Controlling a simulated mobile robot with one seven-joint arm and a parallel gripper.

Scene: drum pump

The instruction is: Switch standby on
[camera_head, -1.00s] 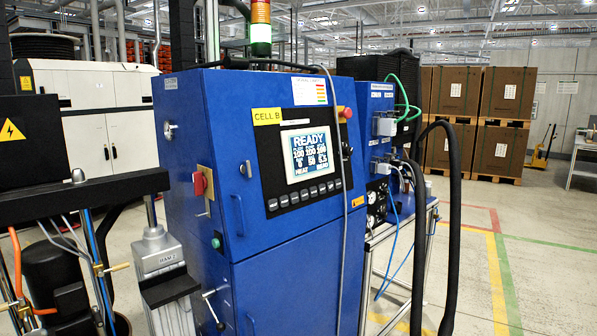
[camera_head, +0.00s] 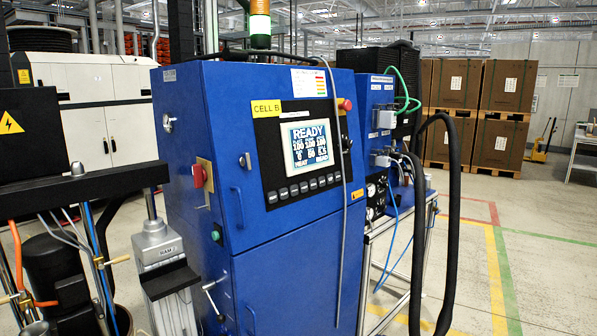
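The blue cabinet (camera_head: 290,270) labelled CELL B stands in the middle of the view, with a black control panel (camera_head: 262,165) on its front. A lit screen (camera_head: 309,148) on the panel reads READY, with rows of small figures and HEAT at its lower left. A row of small grey buttons (camera_head: 303,187) runs beneath the screen; their labels are too small to read. A red button (camera_head: 346,104) on a yellow base is at the panel's upper right. A red rotary switch (camera_head: 198,176) and a green button (camera_head: 216,237) are on the cabinet's left side. My gripper is not in view.
A grey ram post (camera_head: 160,248) and a black box (camera_head: 30,130) with a warning sign stand at the left. A grey cable hangs across the cabinet front. A thick black hose (camera_head: 452,230) loops at the right. Open floor (camera_head: 545,260) lies beyond it.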

